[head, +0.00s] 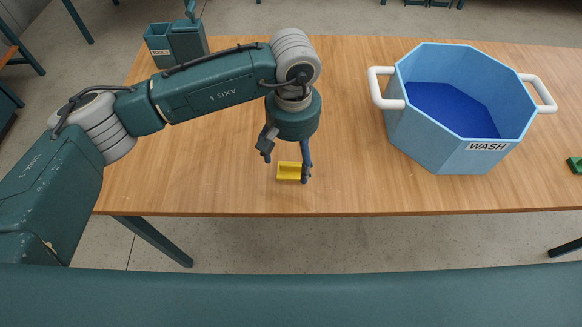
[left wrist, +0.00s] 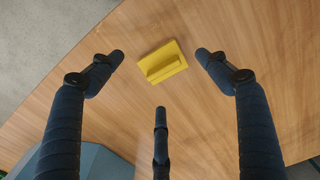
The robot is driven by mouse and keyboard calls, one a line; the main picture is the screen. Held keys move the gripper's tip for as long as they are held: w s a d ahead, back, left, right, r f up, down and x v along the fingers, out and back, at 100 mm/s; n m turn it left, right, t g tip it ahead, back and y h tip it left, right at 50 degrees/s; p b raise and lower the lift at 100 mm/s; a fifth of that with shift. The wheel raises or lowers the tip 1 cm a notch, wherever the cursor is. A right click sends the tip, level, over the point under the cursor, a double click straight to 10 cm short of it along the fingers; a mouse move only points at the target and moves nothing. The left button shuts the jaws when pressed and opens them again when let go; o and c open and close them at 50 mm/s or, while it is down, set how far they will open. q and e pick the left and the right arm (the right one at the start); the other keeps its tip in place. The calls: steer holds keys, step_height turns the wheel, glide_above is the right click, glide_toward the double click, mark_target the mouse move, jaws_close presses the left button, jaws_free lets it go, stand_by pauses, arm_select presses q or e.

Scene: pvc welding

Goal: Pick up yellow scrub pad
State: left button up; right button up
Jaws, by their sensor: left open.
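The yellow scrub pad (head: 289,171) lies on the wooden table near its front edge. In the left wrist view the pad (left wrist: 163,62) is a flat yellow block with a raised grip along it. My left gripper (head: 285,166) is above the pad, pointing down, and one finger covers the pad's right end in the head view. In the left wrist view its fingers are spread wide, with the pad beyond the tips and nothing held. My right gripper is not in view.
A blue octagonal wash tub (head: 412,118) with white handles stands on the table's right part. A dark green tools caddy (head: 187,46) stands at the back left. A green object (head: 575,165) sits at the right edge. The wooden table (head: 350,185) is clear between pad and tub.

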mark_target(291, 165)
arm_select(q)
steer(key=f+p, duration=0.1)
steer(key=f, duration=0.3)
steer(key=shift+w+a+f+p, duration=0.1)
steer(key=shift+w+f+p, duration=0.1)
steer(key=shift+p, duration=0.2)
steer(key=shift+f, duration=0.45)
steer(key=c, duration=1.3)
